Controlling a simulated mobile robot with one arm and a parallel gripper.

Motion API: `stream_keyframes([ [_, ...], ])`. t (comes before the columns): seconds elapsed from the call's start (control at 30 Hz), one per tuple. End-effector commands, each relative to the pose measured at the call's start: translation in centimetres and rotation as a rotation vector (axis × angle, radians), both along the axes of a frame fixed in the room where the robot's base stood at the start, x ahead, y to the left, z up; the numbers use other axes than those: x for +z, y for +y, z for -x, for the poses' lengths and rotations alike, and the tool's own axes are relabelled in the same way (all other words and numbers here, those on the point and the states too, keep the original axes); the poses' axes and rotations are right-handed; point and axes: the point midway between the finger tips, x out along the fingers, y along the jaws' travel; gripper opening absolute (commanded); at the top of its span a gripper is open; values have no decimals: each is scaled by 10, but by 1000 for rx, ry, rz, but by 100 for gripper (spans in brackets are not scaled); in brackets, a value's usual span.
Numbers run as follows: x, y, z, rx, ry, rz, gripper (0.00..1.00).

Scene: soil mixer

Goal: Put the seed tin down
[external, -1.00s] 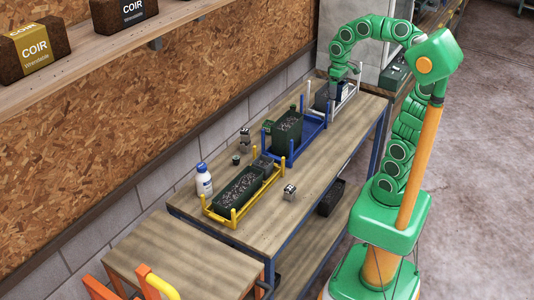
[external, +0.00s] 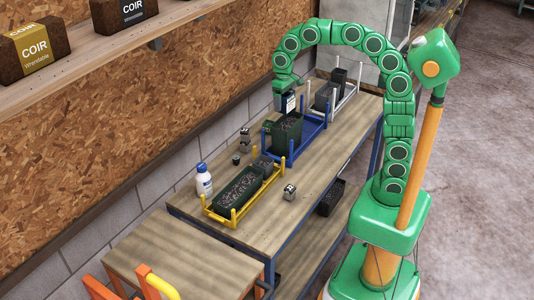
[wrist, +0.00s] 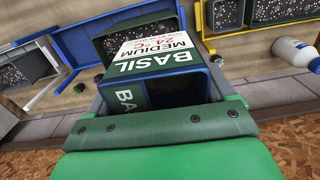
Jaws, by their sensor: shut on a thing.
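The seed tin (wrist: 150,65) has a dark green, white and blue label reading BASIL MEDIUM 24 °C. My gripper (wrist: 172,98) is shut on it, one finger at each side. In the external view my gripper (external: 287,88) points down with the tin (external: 288,104) under it, at the wall side of the blue rack (external: 312,137). The rack's dark green planter (external: 286,132) stands just in front of the tin there. The tin's base is hidden, so I cannot tell whether it touches anything.
Bare wood shows along the wall side.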

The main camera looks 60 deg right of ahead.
Motion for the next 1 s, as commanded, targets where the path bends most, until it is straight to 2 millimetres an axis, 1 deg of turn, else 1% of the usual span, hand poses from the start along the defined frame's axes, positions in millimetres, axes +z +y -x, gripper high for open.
stream_keyframes([
  [0.03,-1,16,-5,7,-1,3,50],
  [0.17,-1,55,-14,12,-9,3,50],
  [0.3,-3,99,-19,22,-13,6,50],
  [0.43,-5,130,-21,27,-15,6,50],
  [0.7,-5,171,-21,36,-25,4,50],
  [1.0,-9,205,-18,47,-28,5,50],
])
